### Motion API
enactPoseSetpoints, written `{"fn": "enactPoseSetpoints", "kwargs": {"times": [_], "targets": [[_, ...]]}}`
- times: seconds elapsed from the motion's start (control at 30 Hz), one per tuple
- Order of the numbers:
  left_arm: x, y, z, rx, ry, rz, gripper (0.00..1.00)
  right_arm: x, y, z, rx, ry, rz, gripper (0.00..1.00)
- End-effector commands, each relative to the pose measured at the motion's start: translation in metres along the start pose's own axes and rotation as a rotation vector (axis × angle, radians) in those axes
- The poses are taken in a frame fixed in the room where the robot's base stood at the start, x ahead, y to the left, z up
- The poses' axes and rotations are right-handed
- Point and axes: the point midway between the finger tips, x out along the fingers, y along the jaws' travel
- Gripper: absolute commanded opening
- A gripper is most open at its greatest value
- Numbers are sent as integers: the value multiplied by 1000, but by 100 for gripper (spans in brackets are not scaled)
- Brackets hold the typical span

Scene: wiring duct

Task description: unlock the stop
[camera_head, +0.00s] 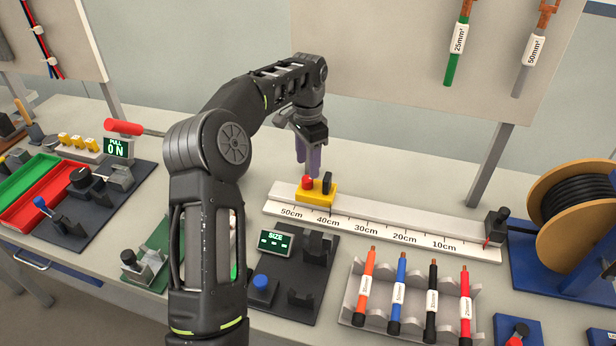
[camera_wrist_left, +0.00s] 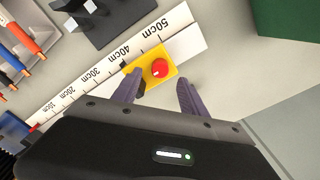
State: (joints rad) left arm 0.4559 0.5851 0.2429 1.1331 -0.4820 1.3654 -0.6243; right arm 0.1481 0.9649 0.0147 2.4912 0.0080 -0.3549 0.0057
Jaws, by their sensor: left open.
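The stop is a yellow block (camera_head: 318,194) with a red knob (camera_head: 307,182) and a dark upright piece (camera_head: 327,183) on top. It sits on the white measuring rail (camera_head: 400,229), near the 40cm mark. In the left wrist view the yellow block (camera_wrist_left: 150,72) and its red knob (camera_wrist_left: 160,68) show just beyond the fingers. My left gripper (camera_head: 309,160) points down above and slightly behind the block. It is open, with its purple fingers (camera_wrist_left: 160,95) apart and nothing between their tips. The dark piece is partly hidden by one finger in the wrist view. My right gripper is not seen.
A cable spool (camera_head: 575,215) stands at the rail's right end, beside a dark clamp (camera_head: 496,222). In front are a rack (camera_head: 350,297) of coloured cables and a SIZE display (camera_head: 277,241). Red and green trays (camera_head: 50,195) lie at left. A panel rises behind.

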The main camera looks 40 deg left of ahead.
Motion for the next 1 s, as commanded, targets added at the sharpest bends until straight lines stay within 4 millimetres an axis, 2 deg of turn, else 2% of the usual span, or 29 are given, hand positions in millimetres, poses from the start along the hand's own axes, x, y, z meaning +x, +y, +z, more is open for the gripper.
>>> {"fn": "enactPoseSetpoints", "kwargs": {"times": [0.1, 0.3, 0.63, 1.0], "targets": [[19, 1, 1, 1, -3, 3, 51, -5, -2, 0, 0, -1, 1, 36], [42, 1, 0, 1, -2, 2, 51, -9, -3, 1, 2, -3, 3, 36], [48, 0, 0, 0, -1, 1, 51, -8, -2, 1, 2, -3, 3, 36], [48, 0, 0, 1, -1, 0, 21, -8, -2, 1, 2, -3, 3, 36]]}}
